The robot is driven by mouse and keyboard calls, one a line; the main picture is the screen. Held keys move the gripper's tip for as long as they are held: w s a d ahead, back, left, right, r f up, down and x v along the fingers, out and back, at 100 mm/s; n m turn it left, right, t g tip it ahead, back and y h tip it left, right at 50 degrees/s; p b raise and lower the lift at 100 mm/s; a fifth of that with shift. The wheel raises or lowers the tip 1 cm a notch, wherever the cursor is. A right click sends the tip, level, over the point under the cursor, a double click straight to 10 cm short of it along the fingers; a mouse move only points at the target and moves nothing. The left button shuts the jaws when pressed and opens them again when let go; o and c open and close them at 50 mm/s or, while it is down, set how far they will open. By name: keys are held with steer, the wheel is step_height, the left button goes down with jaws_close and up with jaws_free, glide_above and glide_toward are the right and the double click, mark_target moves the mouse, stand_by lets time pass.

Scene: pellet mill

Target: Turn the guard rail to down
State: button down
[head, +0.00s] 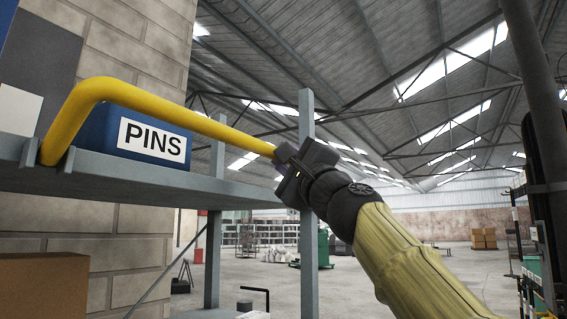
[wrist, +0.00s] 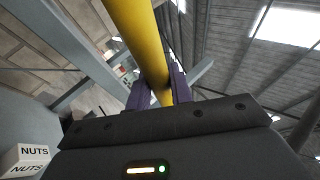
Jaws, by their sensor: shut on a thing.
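The guard rail (head: 190,118) is a bent yellow tube in the head view. Its near left end drops to a bracket at the edge of a grey shelf, and its long bar runs right, sloping slightly down, in front of a blue bin. My gripper (head: 283,160) is at the right end of the bar, shut on it. In the wrist view the yellow bar (wrist: 140,40) passes between the purple fingers of my gripper (wrist: 157,93). The fingertips' far side and the rail's right end are hidden by my gripper.
A blue bin (head: 150,140) labelled PINS stands on the grey shelf (head: 110,180) behind the rail. A grey upright post (head: 308,240) stands beside my gripper. A cardboard box (head: 40,285) is below the shelf. White boxes labelled NUTS (wrist: 30,155) show in the wrist view. Open floor lies to the right.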

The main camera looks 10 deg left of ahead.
step_height(320, 180, down, 7)
steer(key=d+b, duration=0.1)
steer(key=b, duration=0.6)
steer(key=shift+s+d, duration=0.25)
steer(key=c, duration=1.6)
jaws_free()
steer(key=o, duration=0.3)
steer(key=shift+w+a, duration=0.1)
steer(key=shift+a, duration=0.25)
steer(key=shift+o, duration=0.2)
steer(key=b+v, duration=1.3)
steer(key=v, duration=0.4)
steer(key=shift+s+d, duration=0.25)
steer(key=shift+d, duration=0.2)
